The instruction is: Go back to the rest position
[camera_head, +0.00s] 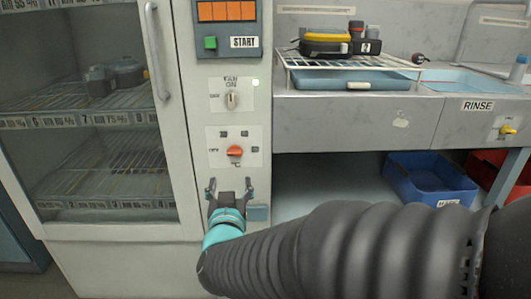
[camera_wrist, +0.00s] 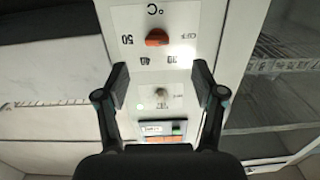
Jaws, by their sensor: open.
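My gripper (camera_head: 230,190) is open and empty in front of the cabinet's control panel in the head view. It is just below the orange temperature knob (camera_head: 235,151). In the wrist view my gripper (camera_wrist: 162,88) shows its two fingers spread apart, with nothing between them. The orange knob (camera_wrist: 157,37) shows beyond the fingertips there, apart from them. The fan knob (camera_head: 232,100) is higher on the panel, and the green start button (camera_head: 210,43) is above it, beside the START label. My dark ribbed arm reaches in from the lower right.
The drying cabinet's glass door (camera_head: 85,120) is at the left, with a vertical handle (camera_head: 157,50). A counter (camera_head: 340,118) at the right bears a wire rack (camera_head: 350,62) with a yellow-and-black item (camera_head: 325,43). A blue crate (camera_head: 430,180) and a red crate (camera_head: 485,165) stand below.

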